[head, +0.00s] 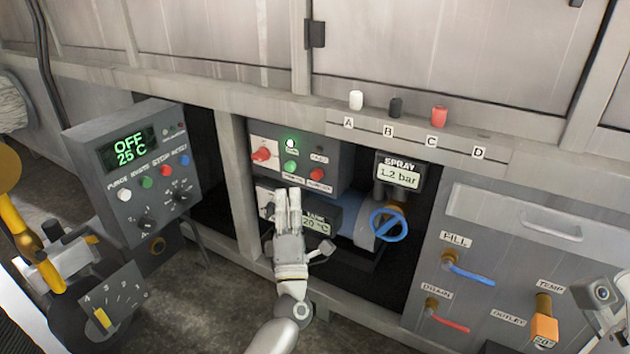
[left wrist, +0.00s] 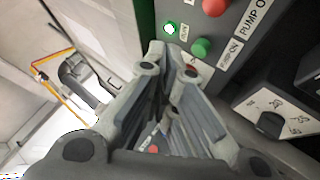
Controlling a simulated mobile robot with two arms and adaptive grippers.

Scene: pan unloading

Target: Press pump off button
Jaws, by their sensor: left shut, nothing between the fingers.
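The grey pump panel (head: 341,160) stands in the recess behind my left gripper. In the head view, its red button (head: 317,174) sits right of the green button (head: 290,167). A lit lamp (head: 291,143) is above the green one. In the left wrist view the red button (left wrist: 214,8) is by a cut-off "PUMP O" label and the green button (left wrist: 201,47) by "PUMP ON". The lamp (left wrist: 171,28) marked RUN glows green. My left gripper (head: 288,192) is shut and empty, its tips below the buttons. It also fills the left wrist view (left wrist: 168,62).
A control box (head: 150,170) reading OFF 25 C stands left. A red switch (head: 262,154) is left of the buttons. A blue valve wheel (head: 389,224) and a spray gauge (head: 398,176) are right. Part of my right arm (head: 602,297) shows at the right edge, its fingers unclear.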

